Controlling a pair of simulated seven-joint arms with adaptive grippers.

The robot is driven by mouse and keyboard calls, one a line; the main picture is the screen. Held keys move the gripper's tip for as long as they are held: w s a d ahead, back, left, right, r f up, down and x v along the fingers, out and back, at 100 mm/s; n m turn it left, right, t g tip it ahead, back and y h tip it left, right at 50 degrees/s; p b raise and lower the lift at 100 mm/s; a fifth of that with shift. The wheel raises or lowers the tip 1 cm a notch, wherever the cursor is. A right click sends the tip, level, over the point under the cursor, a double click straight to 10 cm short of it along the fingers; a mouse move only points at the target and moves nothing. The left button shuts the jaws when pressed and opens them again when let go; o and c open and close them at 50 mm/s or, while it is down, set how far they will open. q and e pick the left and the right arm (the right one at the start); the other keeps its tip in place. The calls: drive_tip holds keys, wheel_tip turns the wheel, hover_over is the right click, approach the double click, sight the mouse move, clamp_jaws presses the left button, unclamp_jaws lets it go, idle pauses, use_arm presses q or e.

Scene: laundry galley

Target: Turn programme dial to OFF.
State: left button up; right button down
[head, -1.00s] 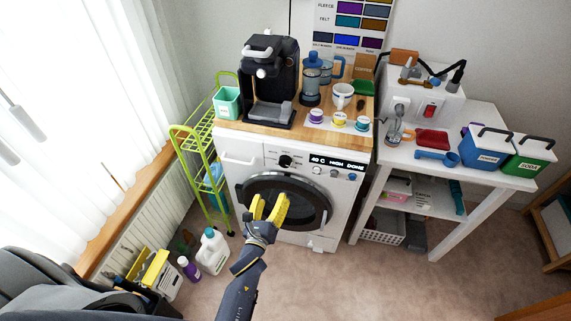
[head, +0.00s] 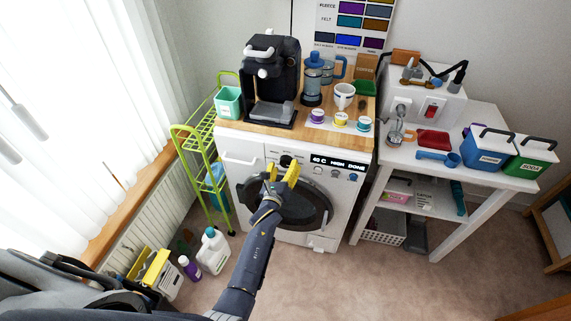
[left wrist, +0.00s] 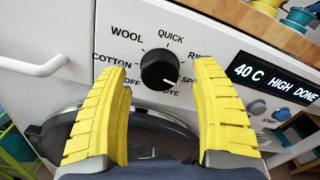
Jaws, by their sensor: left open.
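The black programme dial (left wrist: 159,69) is on the white washing machine's front panel; its white mark points lower right, towards the partly hidden label starting "SP". The OFF label is at the dial's lower left, partly behind a finger. The dial (head: 286,161) also shows in the head view, just above my fingertips. My left gripper (head: 281,173) is open, its yellow fingers on either side of the dial in the left wrist view. I cannot tell whether they touch it. My right gripper is not in view.
The display (left wrist: 275,80) reads 40 C HIGH DONE, right of the dial. A white drawer handle (left wrist: 32,66) juts out at left. The round door (head: 312,205) is below. A coffee machine (head: 270,80) and cups stand on the wooden top. A green trolley (head: 203,150) stands at left.

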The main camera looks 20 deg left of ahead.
use_arm(q)
drive_tip(key=shift+w, duration=0.9)
drive_tip(key=shift+c, duration=0.3)
drive_tip(key=c, duration=1.2)
